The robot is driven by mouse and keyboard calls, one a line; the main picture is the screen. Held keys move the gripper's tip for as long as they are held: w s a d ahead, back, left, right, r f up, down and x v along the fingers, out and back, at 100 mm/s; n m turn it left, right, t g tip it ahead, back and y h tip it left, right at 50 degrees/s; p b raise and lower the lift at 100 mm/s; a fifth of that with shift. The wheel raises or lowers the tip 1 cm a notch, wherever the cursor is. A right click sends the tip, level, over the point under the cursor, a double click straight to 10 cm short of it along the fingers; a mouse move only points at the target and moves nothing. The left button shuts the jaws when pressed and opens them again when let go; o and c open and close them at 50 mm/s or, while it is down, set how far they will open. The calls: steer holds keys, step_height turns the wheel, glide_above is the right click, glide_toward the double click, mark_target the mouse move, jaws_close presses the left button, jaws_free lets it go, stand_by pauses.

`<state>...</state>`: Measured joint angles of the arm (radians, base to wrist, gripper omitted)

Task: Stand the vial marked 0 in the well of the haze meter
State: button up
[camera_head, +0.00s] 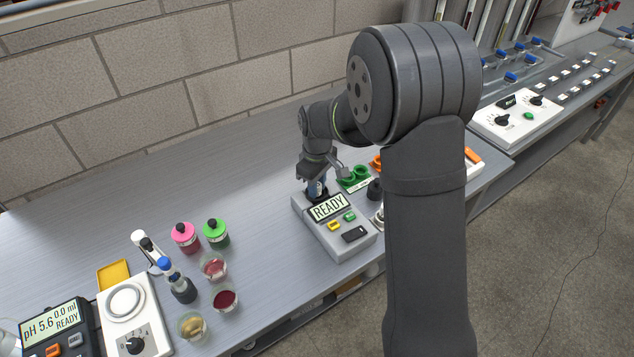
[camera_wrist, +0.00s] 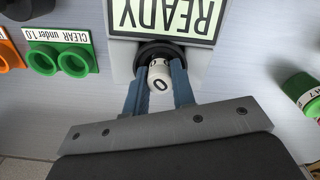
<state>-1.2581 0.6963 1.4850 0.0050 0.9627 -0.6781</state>
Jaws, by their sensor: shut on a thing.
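The vial marked 0 (camera_wrist: 159,82) shows its white cap end between the two blue-grey fingers of my gripper (camera_wrist: 160,92) in the wrist view. My gripper is shut on it. The haze meter (camera_head: 337,232) is a grey box with a lit READY display, seen in the head view. Its well has a black ring (camera_wrist: 160,49), directly at the vial in the wrist view. How far the vial sits in the well cannot be told. In the head view my gripper (camera_head: 317,188) is over the meter's back end, and the vial is mostly hidden.
A green two-ring holder labelled CLEAR under 1.0 (camera_wrist: 75,58) and an orange holder (camera_wrist: 8,52) stand beside the meter. Bottles and beakers (camera_head: 213,266) stand left of the meter.

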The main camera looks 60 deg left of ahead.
steer(key=shift+d+f, duration=0.1)
steer(key=shift+f, duration=0.15)
steer(key=o, duration=0.8)
steer(key=shift+c, duration=1.1)
steer(key=shift+o, duration=0.6)
steer(key=shift+r, duration=0.35)
steer(key=shift+o, duration=1.4)
steer(key=shift+r, duration=2.75)
steer(key=shift+f, duration=0.15)
steer(key=shift+f, duration=2.6)
